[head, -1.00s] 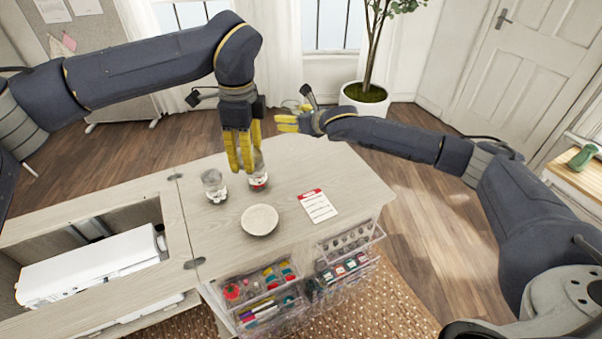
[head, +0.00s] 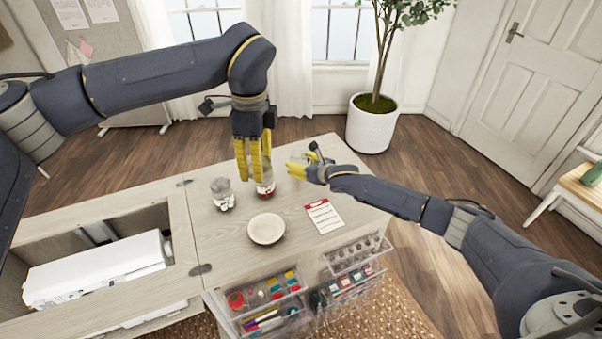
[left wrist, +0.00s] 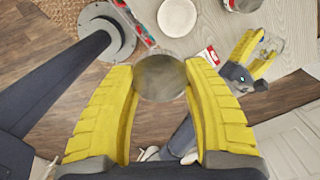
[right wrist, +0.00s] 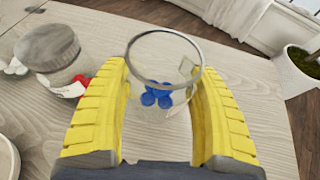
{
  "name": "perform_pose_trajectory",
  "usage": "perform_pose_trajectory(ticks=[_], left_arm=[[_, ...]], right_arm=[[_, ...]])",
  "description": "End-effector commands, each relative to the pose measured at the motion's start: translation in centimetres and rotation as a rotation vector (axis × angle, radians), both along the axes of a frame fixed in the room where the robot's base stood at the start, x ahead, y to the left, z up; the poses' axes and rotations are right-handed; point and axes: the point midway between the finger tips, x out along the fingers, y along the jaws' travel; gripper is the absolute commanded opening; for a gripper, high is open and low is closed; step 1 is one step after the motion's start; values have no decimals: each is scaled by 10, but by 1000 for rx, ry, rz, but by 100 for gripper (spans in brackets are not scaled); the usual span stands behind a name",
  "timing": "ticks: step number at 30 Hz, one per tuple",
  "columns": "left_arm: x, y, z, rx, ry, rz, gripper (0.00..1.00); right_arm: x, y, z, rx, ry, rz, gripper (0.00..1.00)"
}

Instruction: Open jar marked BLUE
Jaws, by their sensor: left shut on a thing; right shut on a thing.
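A clear glass jar (right wrist: 163,75) with blue buttons inside is between my right gripper's fingers (right wrist: 163,90). Its rim is bare, with no lid on it. In the head view this jar (head: 298,160) shows faintly at my right gripper (head: 310,166); I cannot tell whether it touches the table. No BLUE marking is readable. My left gripper (left wrist: 160,85) is shut on a round grey lid (left wrist: 160,77). In the head view my left gripper (head: 255,178) hangs in front of a jar with red contents (head: 266,189), which stays lidded in the right wrist view (right wrist: 52,50).
Another glass jar (head: 223,196) with white contents stands left of the red one. A pale dish (head: 266,229) and a red-topped card (head: 325,216) lie on the cabinet top (head: 225,245). Clear drawers (head: 265,295) stick out at the front.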

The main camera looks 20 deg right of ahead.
Motion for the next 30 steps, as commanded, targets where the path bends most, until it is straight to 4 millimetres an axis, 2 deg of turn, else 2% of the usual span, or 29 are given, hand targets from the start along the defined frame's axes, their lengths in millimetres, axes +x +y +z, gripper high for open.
perform_pose_trajectory(ticks=[4,9,15,29,30], left_arm=[[0,0,0,0,0,0,15],[0,0,0,0,0,0,15],[0,0,0,0,0,0,15],[0,0,0,0,0,0,15],[0,0,0,0,0,0,15]], right_arm=[[0,0,-7,1,0,-2,0],[0,0,-29,4,3,-2,0],[0,0,-44,1,0,-1,0],[0,0,-48,1,0,0,0],[0,0,-48,1,0,0,66]])
